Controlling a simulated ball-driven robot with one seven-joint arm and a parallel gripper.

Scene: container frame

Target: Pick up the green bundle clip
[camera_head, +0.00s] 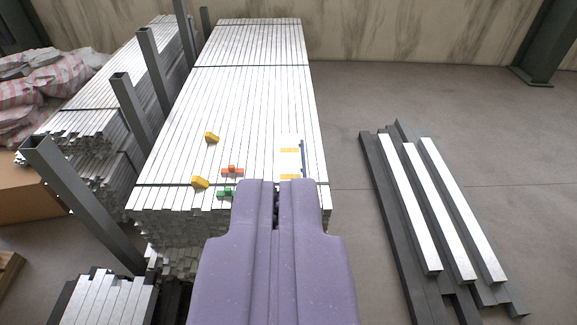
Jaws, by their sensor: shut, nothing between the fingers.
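The green bundle clip (225,193) lies on top of the stack of silver bars (245,110), near its front edge. My purple gripper (275,184) is in the lower middle of the view, its fingers shut with nothing between them. In the picture its tips are to the right of the green clip and apart from it. The clip is small, and I cannot tell how high the gripper is above the stack.
A red clip (232,171) and two yellow clips (212,137) (200,182) lie near the green one. A white panel with yellow marks (289,158) is to the right. Grey posts (85,200) stand left of the stack. Loose bars (440,205) lie on the right floor.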

